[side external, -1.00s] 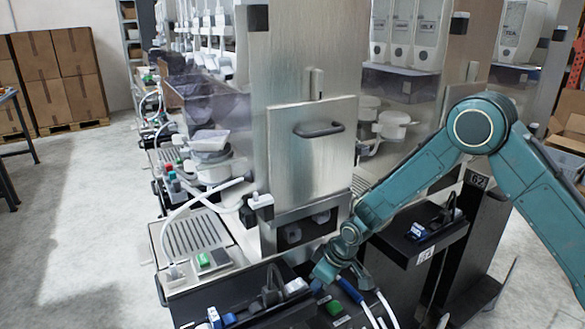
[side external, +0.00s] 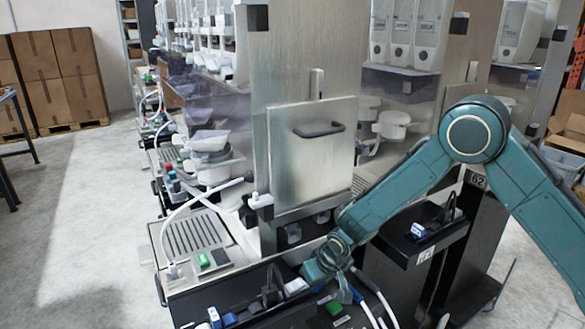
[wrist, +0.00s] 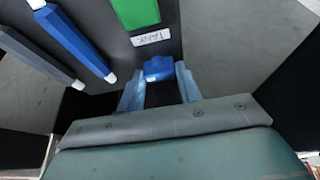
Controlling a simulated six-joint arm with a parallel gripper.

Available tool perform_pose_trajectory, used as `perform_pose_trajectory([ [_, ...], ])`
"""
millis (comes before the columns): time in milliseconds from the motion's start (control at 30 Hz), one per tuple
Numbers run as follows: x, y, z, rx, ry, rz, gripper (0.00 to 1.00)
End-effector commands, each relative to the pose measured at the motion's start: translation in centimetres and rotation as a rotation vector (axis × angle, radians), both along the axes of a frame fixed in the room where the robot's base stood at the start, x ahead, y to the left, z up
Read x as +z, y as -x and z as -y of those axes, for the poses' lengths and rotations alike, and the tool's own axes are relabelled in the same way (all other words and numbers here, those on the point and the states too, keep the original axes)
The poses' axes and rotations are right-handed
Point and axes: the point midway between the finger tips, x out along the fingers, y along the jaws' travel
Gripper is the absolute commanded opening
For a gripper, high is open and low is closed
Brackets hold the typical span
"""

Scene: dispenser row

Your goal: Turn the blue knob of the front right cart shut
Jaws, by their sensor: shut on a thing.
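The blue knob (wrist: 158,68) shows in the wrist view, on a dark panel beside a label and a green block. My gripper (wrist: 160,80) has its two blue-grey fingers on either side of the knob, shut on it. In the side external view my gripper (side external: 345,289) is low over the front cart's dark top (side external: 262,312), near the green block (side external: 333,307). My gripper hides the knob there, and its turned angle cannot be told.
A blue bar (wrist: 75,42) and a grey bar (wrist: 38,55) lie left of the knob in the wrist view. White hoses (side external: 372,301) run close to my gripper. A steel cabinet door (side external: 312,150) stands behind. Another dark cart (side external: 425,243) is at the right.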

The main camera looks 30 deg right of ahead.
Motion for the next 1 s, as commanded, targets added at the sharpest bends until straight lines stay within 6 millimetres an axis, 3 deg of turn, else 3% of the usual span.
perform_pose_trajectory([
  [300, 0.04, -0.03, -0.02, -0.01, -0.001, 0.001, 0.12],
  [333, 0.05, -0.03, -0.02, -0.01, -0.001, 0.001, 0.38],
  [433, 0.03, -0.03, -0.02, -0.009, -0.001, 0.001, 0.56],
  [1000, 1.01, 0.32, -0.04, -0.008, -0.001, 0.003, 0.56],
])
